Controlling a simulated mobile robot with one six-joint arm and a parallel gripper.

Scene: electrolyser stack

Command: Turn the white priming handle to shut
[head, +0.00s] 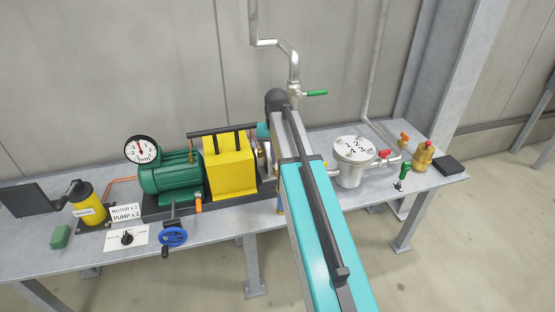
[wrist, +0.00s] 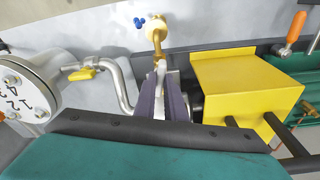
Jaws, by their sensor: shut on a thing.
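My gripper (wrist: 162,82) shows in the wrist view as two dark purple fingers close together. They are shut on a narrow pale piece, which I take to be the white priming handle (wrist: 160,67). In the head view my own arm covers the handle and my gripper.
A yellow block (wrist: 235,85) stands close right of the fingers in the wrist view. A silver pipe with a yellow lever (wrist: 82,74) and a round numbered vessel (wrist: 28,85) lie left. In the head view, a green motor (head: 170,172) and blue handwheel (head: 173,237) stand left.

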